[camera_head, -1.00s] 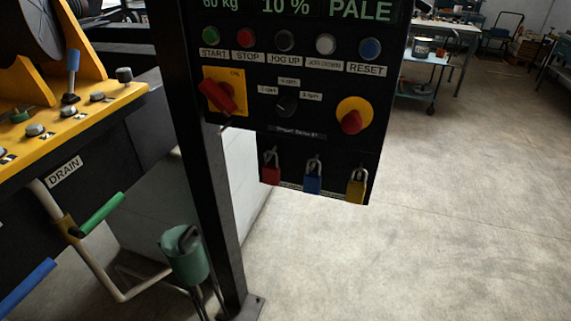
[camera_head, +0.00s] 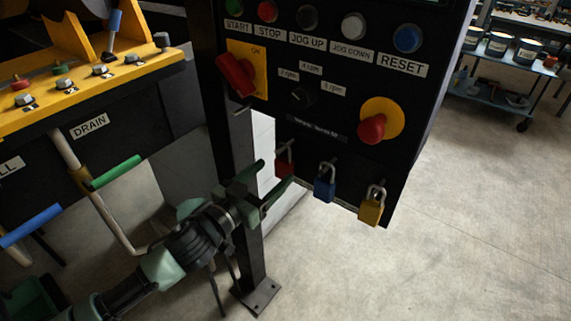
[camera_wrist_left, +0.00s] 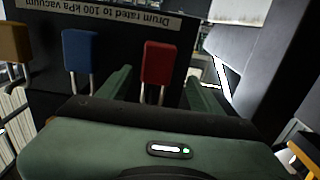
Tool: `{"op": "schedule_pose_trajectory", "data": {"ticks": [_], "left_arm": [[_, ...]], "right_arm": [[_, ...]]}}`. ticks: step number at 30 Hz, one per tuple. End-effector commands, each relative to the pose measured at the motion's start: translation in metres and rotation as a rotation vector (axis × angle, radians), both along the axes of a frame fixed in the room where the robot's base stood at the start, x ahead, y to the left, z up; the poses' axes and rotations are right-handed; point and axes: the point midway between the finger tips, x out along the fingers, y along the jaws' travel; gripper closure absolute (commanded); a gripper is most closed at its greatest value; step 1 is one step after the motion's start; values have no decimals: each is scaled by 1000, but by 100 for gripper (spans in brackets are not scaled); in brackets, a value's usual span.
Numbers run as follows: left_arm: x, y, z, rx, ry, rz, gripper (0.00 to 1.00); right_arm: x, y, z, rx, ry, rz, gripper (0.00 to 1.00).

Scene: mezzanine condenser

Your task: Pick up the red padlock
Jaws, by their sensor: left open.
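The red padlock (camera_head: 285,158) hangs at the left of a row of three along the lower edge of the black control panel. My left gripper (camera_head: 272,180) is open, close in front of it, and its fingers hide part of the padlock in the head view. In the left wrist view the red padlock (camera_wrist_left: 158,62) shows upside down, between the two green fingertips (camera_wrist_left: 158,85) and beyond them; I cannot tell if they touch it. The blue padlock (camera_head: 325,187) and the yellow padlock (camera_head: 371,210) hang to its right. My right gripper is not in view.
The panel carries a red rotary switch (camera_head: 236,75), a red knob (camera_head: 371,128) and a row of buttons. A black post (camera_head: 250,262) stands below, beside my left arm. Green and blue pipe handles are at left. Open floor lies to the right.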

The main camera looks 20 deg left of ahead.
Motion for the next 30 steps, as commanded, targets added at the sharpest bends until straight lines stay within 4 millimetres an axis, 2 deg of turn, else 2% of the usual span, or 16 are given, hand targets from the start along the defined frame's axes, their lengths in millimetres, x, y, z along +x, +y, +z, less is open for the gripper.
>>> {"op": "schedule_pose_trajectory", "data": {"ticks": [4,9,17,20,24,25,30], "left_arm": [[21,-10,7,-2,-2,0,35],[40,-17,3,0,0,1,35],[43,-19,1,0,1,0,35],[43,-19,1,0,1,0,57],[43,-19,1,1,1,0,96],[43,-19,1,1,1,0,100],[43,-19,2,1,0,0,100]], "right_arm": [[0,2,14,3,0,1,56],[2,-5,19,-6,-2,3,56],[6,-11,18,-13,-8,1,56],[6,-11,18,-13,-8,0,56],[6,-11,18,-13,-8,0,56],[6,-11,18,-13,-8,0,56],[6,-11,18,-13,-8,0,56]]}}
